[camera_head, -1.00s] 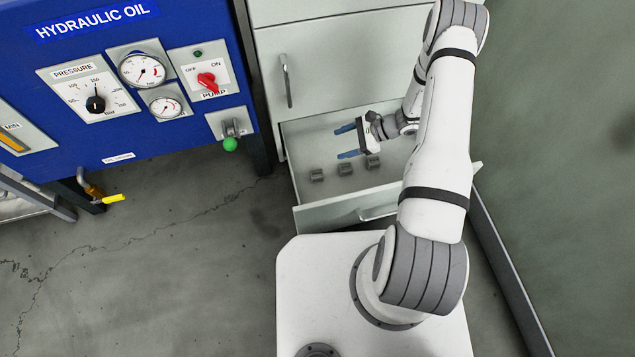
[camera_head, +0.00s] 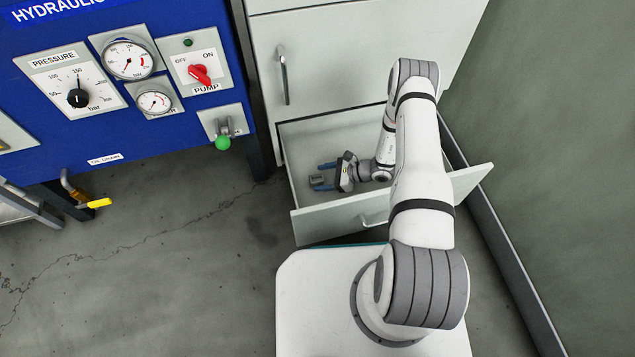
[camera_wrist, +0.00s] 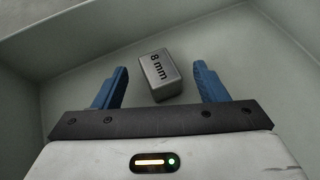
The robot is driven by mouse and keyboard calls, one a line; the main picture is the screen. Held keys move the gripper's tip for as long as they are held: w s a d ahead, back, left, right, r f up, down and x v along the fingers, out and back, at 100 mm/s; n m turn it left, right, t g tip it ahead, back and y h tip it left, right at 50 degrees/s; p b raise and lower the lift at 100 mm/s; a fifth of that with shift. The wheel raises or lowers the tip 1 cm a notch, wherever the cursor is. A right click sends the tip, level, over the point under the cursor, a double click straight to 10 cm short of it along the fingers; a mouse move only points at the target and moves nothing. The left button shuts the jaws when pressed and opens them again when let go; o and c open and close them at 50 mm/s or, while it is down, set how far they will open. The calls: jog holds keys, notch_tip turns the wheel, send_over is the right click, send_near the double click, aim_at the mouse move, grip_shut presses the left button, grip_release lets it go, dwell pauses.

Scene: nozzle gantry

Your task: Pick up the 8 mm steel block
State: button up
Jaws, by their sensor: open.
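The 8 mm steel block (camera_wrist: 160,76) is a small grey block with "8 mm" printed on its top. It lies on the drawer floor, slightly turned, between the two blue fingers of my gripper (camera_wrist: 160,87) in the wrist view. There is a gap on each side of it, and the gripper is open and empty. In the head view the block (camera_head: 316,179) shows as a small grey shape at the left of the drawer, and my gripper (camera_head: 325,177) reaches around it from the right.
The open drawer (camera_head: 345,220) has raised walls around the gripper. The cabinet front (camera_head: 335,70) stands behind it. A blue hydraulic panel (camera_head: 150,125) is at the left. The other blocks are hidden in the head view now.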

jog(key=shift+a+f, duration=0.1)
jog(key=shift+a, duration=0.1)
jog(key=shift+c, duration=0.6)
grip_shut()
